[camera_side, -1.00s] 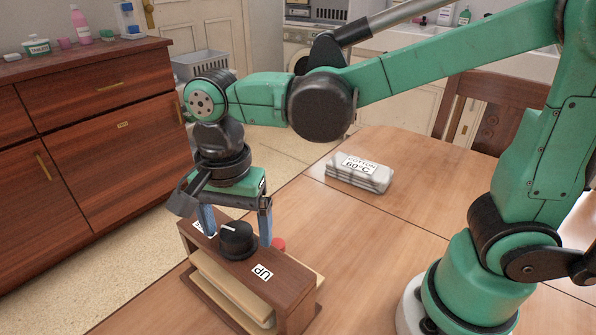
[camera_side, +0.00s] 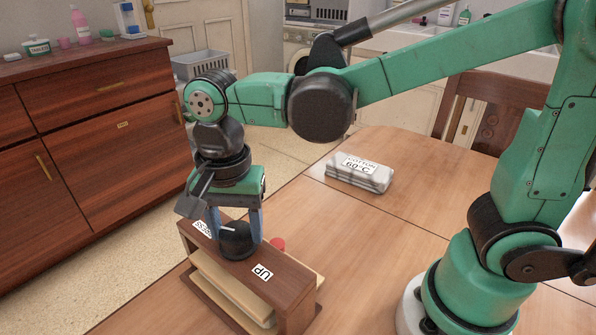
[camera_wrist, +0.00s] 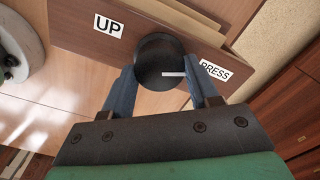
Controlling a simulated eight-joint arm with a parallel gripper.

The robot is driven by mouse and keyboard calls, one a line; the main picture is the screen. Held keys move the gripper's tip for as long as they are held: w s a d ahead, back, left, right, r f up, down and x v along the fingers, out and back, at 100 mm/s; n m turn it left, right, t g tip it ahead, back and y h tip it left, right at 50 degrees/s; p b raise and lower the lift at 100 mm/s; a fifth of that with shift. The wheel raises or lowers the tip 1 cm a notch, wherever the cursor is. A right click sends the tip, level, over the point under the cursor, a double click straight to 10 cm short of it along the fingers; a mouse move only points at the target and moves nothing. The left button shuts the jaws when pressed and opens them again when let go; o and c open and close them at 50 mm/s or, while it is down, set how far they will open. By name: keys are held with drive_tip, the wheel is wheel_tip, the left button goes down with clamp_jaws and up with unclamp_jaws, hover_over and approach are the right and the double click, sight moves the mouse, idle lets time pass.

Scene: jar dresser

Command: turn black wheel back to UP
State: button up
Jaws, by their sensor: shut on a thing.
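The black wheel (camera_side: 237,243) sits on top of a brown wooden box (camera_side: 292,285). In the wrist view the wheel (camera_wrist: 158,62) has a white mark pointing right, towards the PRESS label (camera_wrist: 213,70). The UP label (camera_wrist: 108,25) is on the other side of the wheel; it also shows in the side view (camera_side: 262,272). My gripper (camera_side: 237,232) points down over the box, its blue fingers shut on the wheel from two opposite sides. The wrist view shows the fingers beside the wheel's near half.
Pale boards (camera_side: 228,290) show in the box's open side. A small red thing (camera_side: 278,244) is behind the box, partly hidden. A white COTTON 60°C block (camera_side: 358,173) lies farther back on the table. A wooden dresser (camera_side: 100,130) with bottles on top stands at left.

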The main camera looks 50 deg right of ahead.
drive_tip(key=n, duration=1)
drive_tip(key=shift+n, duration=0.4)
drive_tip(key=n, duration=0.3)
drive_tip(key=shift+a+n, duration=0.1)
drive_tip(key=shift+n, duration=0.2)
drive_tip(key=n, duration=0.3)
drive_tip(key=shift+n, duration=0.3)
drive_tip(key=n, duration=0.3)
drive_tip(key=shift+n, duration=0.3)
drive_tip(key=n, duration=0.6)
drive_tip(key=shift+a+n, duration=0.1)
drive_tip(key=shift+n, duration=0.3)
drive_tip(key=o, duration=1.3)
